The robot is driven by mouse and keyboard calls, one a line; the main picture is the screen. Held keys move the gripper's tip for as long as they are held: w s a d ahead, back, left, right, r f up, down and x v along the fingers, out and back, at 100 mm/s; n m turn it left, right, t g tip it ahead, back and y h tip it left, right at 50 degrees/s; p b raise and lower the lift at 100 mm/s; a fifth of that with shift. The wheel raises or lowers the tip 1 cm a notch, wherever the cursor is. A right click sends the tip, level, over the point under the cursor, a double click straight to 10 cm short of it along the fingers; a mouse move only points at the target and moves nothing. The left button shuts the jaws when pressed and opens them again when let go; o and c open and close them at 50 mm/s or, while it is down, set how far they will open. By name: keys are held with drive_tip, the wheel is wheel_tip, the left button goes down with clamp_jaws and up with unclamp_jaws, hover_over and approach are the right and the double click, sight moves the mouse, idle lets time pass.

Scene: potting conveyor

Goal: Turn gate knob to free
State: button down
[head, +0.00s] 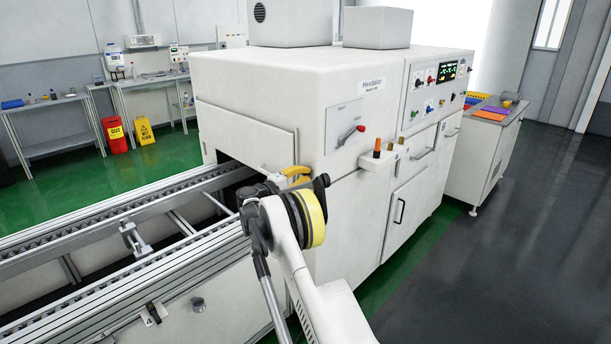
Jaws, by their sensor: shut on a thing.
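My gripper (264,189) is at the oven-side end of the conveyor, by the opening in the white machine (250,85). My wrist with its yellow ring covers most of it. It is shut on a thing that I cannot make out. No gate knob shows clearly there; any knob at the jaws is hidden. A red-tipped lever (350,134) sits on a white plate on the machine's front, also apart from my gripper.
The conveyor rails (120,210) run left from the machine's opening. Yellow curved parts (297,174) stand close behind my wrist. A small ledge (377,163) with an orange-topped item juts from the machine. The dark floor (530,220) at right is clear.

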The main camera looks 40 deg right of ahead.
drive_tip(key=c, duration=1.5)
unclamp_jaws()
drive_tip(key=shift+o, duration=0.2)
drive_tip(key=s+a, duration=0.1)
drive_tip(key=a, duration=1.1)
